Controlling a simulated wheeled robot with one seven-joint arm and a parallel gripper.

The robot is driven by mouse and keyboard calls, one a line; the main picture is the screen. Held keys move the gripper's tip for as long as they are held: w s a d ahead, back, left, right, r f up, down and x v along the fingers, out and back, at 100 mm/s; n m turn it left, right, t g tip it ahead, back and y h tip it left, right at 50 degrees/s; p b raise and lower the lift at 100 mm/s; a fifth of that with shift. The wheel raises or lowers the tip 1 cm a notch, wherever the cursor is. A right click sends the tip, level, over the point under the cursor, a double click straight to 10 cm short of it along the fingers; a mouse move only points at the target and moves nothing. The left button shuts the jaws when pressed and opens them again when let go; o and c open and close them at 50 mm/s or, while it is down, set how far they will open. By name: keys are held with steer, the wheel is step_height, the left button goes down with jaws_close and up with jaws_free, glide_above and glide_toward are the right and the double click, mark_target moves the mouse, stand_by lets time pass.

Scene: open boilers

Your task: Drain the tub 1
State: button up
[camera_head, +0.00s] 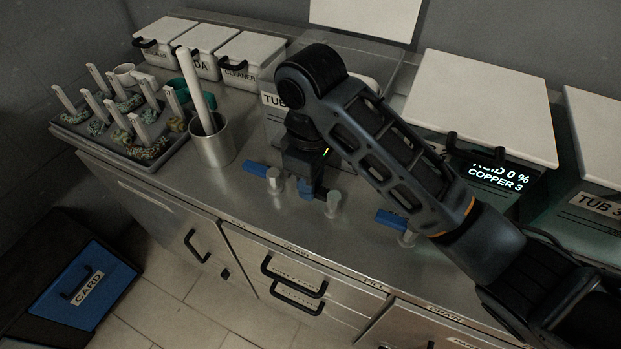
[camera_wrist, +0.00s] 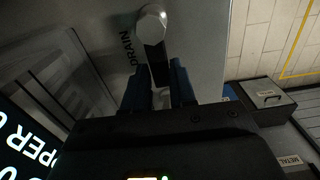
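The tub 1 box (camera_head: 275,125) stands at the back of the counter, its label partly hidden by my arm. My gripper (camera_head: 310,187) is low over the counter in front of it, at a silver-capped valve (camera_head: 333,203). In the wrist view this valve (camera_wrist: 151,22) has the word DRAIN beside it. Its dark-looking lever (camera_wrist: 156,62) runs between the two blue-sided fingers of my gripper (camera_wrist: 158,90). I cannot tell whether the fingers press on it. Another valve with a blue lever (camera_head: 255,168) stands to the left.
A third valve's blue lever (camera_head: 391,220) is to the right, before a tub with a lit display (camera_head: 490,177). A blue CARD bin (camera_head: 85,288) is on the floor.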

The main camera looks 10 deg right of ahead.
steer(key=o, duration=0.4)
steer(key=shift+c, duration=0.2)
steer(key=shift+r, duration=0.15)
steer(key=shift+w+r, duration=0.15)
steer(key=shift+r, duration=3.6)
steer(key=shift+s, duration=0.2)
